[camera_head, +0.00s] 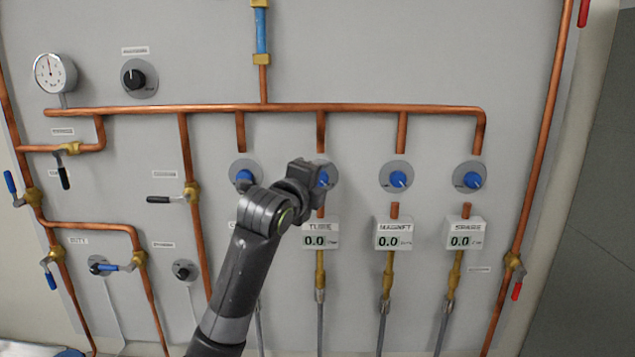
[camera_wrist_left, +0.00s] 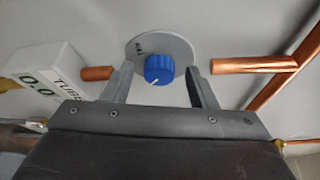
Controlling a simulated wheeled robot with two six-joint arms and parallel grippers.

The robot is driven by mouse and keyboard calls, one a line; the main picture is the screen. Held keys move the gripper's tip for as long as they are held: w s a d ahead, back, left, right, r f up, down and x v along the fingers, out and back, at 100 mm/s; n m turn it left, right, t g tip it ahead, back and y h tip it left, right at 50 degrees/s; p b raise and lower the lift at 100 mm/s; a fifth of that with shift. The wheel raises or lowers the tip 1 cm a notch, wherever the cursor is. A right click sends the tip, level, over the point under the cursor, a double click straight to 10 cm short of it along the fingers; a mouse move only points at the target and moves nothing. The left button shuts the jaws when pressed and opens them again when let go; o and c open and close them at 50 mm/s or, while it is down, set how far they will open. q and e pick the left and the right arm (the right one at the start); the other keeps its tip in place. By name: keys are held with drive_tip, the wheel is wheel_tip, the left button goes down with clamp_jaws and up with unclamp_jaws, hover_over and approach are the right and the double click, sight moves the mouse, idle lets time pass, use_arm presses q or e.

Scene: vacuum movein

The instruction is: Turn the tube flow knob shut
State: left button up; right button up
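The blue tube flow knob (camera_wrist_left: 158,68) sits on a round grey plate in the left wrist view, with a white pointer mark on its face. In the head view it (camera_head: 323,179) is mostly hidden behind my left gripper (camera_head: 308,175). In the left wrist view my left gripper (camera_wrist_left: 160,76) is open, one finger on each side of the knob, with a gap on both sides. The TUBE display (camera_head: 320,233) below the knob reads 0.0. My right gripper is not in view.
Similar blue knobs stand on both sides: one to the left (camera_head: 245,177), the MAGNET one (camera_head: 398,179) and another at the far right (camera_head: 472,180). A copper manifold pipe (camera_head: 280,107) runs above them. Copper stubs (camera_wrist_left: 255,65) flank the knob in the wrist view.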

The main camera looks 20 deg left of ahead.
use_arm(q)
drive_tip(key=shift+s, duration=0.1)
drive_tip(key=s+a+r+b, duration=0.1)
drive_tip(key=s+b, duration=0.5)
drive_tip(key=s, duration=1.1)
drive_tip(key=shift+a+r, duration=0.15)
drive_tip(key=shift+a, duration=0.25)
